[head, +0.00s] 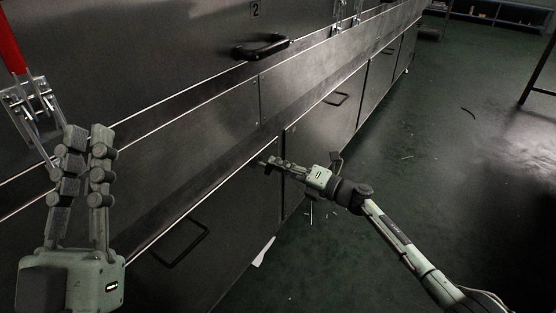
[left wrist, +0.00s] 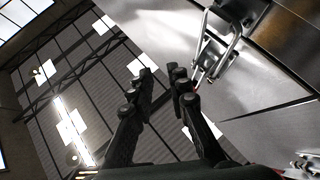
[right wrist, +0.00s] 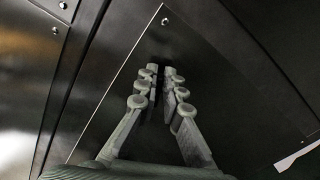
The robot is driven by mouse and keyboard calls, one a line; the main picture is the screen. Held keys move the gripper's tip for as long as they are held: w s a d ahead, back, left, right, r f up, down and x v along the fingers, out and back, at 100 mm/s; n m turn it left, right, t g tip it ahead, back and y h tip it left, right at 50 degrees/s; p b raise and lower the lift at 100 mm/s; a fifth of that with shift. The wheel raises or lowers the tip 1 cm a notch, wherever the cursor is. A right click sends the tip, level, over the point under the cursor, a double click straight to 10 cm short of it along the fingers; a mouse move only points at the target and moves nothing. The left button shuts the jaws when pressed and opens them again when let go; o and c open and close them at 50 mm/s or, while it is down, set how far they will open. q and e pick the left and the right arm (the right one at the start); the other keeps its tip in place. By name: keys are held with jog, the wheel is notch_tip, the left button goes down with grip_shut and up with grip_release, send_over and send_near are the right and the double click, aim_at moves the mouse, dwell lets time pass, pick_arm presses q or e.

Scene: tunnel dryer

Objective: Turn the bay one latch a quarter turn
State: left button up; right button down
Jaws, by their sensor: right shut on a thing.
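My right gripper (head: 270,163) is at the top edge of the lower cabinet front, by the gap between two lower panels. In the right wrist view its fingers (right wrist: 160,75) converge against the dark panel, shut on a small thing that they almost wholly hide. From its place on the panel it appears to be the bay one latch; its angle cannot be told. My left gripper (head: 88,135) is raised at the left, away from the lower panels. Its fingers (left wrist: 163,72) are apart, with nothing between them.
A metal toggle clamp (head: 35,108) with a red handle (head: 10,45) stands close beside my left gripper. Black handles stick out from the upper door (head: 262,47) and the lower panels (head: 180,243). The dark green floor (head: 450,170) to the right is mostly free.

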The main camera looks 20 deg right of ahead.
pick_arm(q)
jog(key=shift+w+d+f+g+y+p, duration=0.1)
jog(key=shift+w+d+f+g+p, duration=0.2)
jog(key=shift+f+g, duration=0.3)
jog(key=shift+w+d+f+g+y+p, duration=0.1)
jog(key=shift+w+d+f+g+p, duration=0.15)
jog(key=shift+f+g, duration=0.35)
jog(key=shift+w+d+f+g+y+p, duration=0.1)
jog(key=shift+w+d+f+g+p, duration=0.1)
jog(key=shift+w+f+g+p, duration=0.25)
pick_arm(e)
jog(key=shift+w+d+f+m, duration=0.1)
jog(key=shift+f+m, duration=0.1)
jog(key=shift+m, duration=1)
jog(key=shift+f+m, duration=0.15)
jog(key=shift+m, duration=1.05)
pick_arm(q)
jog(key=shift+s+f, duration=0.1)
jog(key=shift+f, duration=0.1)
pick_arm(e)
jog(key=c, duration=1.7)
grip_release()
jog(key=v, duration=1.2)
